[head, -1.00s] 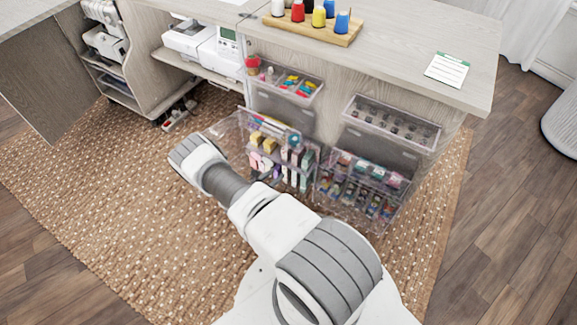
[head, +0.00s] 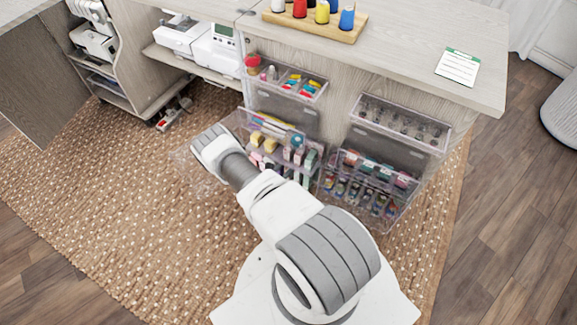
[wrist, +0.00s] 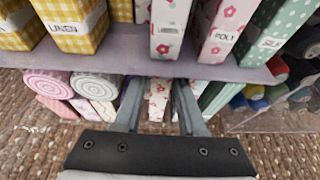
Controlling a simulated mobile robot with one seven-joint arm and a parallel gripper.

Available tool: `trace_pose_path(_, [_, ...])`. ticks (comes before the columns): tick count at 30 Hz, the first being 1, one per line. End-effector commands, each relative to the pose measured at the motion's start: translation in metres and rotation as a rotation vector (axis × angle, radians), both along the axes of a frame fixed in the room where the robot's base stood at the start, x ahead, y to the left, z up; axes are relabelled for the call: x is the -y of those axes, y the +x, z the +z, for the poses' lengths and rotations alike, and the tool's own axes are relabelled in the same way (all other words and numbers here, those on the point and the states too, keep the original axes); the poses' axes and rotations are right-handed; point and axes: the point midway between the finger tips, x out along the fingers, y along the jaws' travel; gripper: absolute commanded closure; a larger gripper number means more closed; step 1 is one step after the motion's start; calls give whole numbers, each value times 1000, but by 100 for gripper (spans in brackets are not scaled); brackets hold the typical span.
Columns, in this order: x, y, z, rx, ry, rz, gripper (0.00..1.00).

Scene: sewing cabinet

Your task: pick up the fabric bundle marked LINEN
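The yellow gingham bundle marked LINEN (wrist: 68,28) stands at the upper left of the wrist view, on the upper shelf. Yellow bundles (head: 264,142) also show in the bin in the head view, but their labels are too small to read. My gripper (wrist: 158,88) is open, its two fingers apart, below the shelf edge and to the right of the LINEN bundle. A pale floral bundle (wrist: 158,98) on the lower level shows between the fingers; I cannot tell whether they touch it. In the head view my arm hides the gripper.
Floral bundles, one marked POLY (wrist: 222,35), and a green dotted bundle (wrist: 270,43) stand right of the LINEN one. Fabric rolls (wrist: 96,86) lie below. The shelf edge (wrist: 150,65) crosses above my fingers. A clear bin with spools (head: 365,185) is at the right.

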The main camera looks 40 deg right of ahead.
Motion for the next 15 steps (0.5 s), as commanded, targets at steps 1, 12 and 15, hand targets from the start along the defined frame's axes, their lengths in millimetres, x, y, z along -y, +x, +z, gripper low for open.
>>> trace_pose_path(1, [1, -1, -1, 0, 0, 0, 60])
trace_pose_path(12, [3, -2, -2, 0, 0, 1, 69])
trace_pose_path(15, [3, -2, -2, 0, 0, 1, 87])
